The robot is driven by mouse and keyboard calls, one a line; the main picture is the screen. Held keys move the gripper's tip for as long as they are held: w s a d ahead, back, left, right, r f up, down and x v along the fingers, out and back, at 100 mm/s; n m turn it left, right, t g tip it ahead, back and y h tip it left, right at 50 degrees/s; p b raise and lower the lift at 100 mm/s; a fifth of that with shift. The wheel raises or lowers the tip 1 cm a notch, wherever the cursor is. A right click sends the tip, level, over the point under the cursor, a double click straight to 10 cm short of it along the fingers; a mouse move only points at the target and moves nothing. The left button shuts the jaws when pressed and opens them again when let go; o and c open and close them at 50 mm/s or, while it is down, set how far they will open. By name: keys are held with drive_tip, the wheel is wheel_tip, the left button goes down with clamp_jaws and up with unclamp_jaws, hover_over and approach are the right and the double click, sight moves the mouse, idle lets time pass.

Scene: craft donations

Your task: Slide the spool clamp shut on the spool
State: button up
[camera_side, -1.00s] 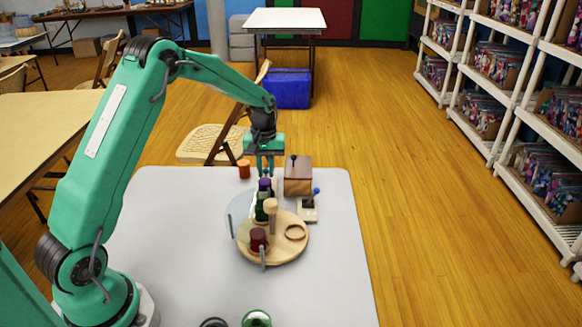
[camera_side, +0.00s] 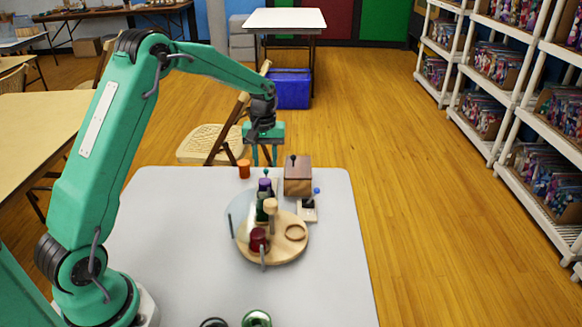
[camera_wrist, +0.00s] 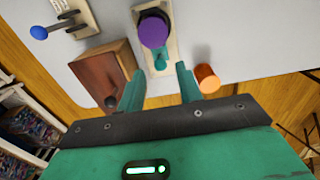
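A purple-topped upright piece (camera_side: 264,185), which looks like the spool, stands on a pale narrow base (camera_wrist: 168,48), and it also shows in the wrist view (camera_wrist: 153,29). A small teal knob (camera_wrist: 161,62) rises from the same base, close to the purple top; it looks like the clamp's handle. It also shows in the side view (camera_side: 266,172). Whether the clamp touches the spool is hidden. My gripper (camera_side: 265,163) is open and empty above the knob. In the wrist view its fingers (camera_wrist: 160,73) lie to either side of the knob's end of the base.
A brown wooden box (camera_side: 298,180) with a dark knob stands close on the right. An orange cylinder (camera_side: 244,168) stands on the left. A round wooden board (camera_side: 285,251) holds several items. The grey table's left side (camera_side: 170,230) is clear.

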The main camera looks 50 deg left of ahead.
drive_tip(key=shift+r, duration=1.95)
drive_tip(key=shift+d, duration=0.1)
